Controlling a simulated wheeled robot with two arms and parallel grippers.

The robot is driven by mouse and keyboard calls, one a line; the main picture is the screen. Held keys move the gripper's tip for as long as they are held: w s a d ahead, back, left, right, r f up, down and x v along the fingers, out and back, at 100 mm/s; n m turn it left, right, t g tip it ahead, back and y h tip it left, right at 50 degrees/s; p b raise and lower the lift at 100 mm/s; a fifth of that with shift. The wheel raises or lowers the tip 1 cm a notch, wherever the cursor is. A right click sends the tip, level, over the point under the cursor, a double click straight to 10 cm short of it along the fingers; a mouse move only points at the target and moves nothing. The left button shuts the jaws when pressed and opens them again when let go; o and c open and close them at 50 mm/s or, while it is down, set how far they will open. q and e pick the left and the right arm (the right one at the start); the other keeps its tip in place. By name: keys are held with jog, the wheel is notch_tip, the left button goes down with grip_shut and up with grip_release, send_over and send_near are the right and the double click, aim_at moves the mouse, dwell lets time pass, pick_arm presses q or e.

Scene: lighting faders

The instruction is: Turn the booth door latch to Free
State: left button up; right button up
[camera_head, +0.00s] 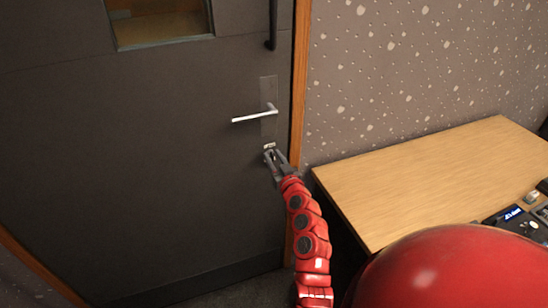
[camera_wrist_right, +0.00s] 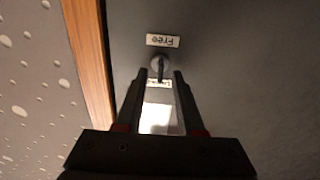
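The booth door latch (camera_wrist_right: 160,66) is a small round metal turn-piece with a dark lever on the dark door (camera_head: 130,150). In the right wrist view a label reading "Free" (camera_wrist_right: 162,40), upside down, sits on one side of it. The lever points away from that label, toward a second label (camera_wrist_right: 158,83) whose text I cannot read. My right gripper (camera_head: 275,157) is at the latch, below the door handle (camera_head: 255,115). In the right wrist view its fingers (camera_wrist_right: 160,73) are apart, with the lever between their tips; contact cannot be told. My left gripper is out of view.
The wooden door frame (camera_head: 299,80) runs close to the right of the latch. A wooden desk (camera_head: 430,185) stands at the right, with control gear (camera_head: 520,220) on it. A dark pull handle (camera_head: 272,25) is higher on the door. The door looks closed.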

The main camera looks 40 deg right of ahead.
jog(key=shift+c, duration=0.3)
grip_shut()
jog(key=shift+m, duration=0.4)
jog(key=m+b, duration=0.1)
jog(key=m, duration=0.2)
jog(key=shift+d, duration=0.2)
jog(key=m, duration=0.3)
jog(key=shift+s+d+f+m+b, duration=0.1)
jog(key=shift+d+m+b, duration=0.05)
jog(key=shift+m+b, duration=0.15)
jog(key=m, duration=0.5)
jog(key=shift+d+f+m, duration=0.1)
jog(key=shift+f+m, duration=0.1)
jog(key=shift+m, duration=0.1)
jog(key=m, duration=0.4)
jog(key=shift+f+m+p, duration=0.15)
jog(key=shift+m+p, duration=0.15)
jog(key=shift+m, duration=0.4)
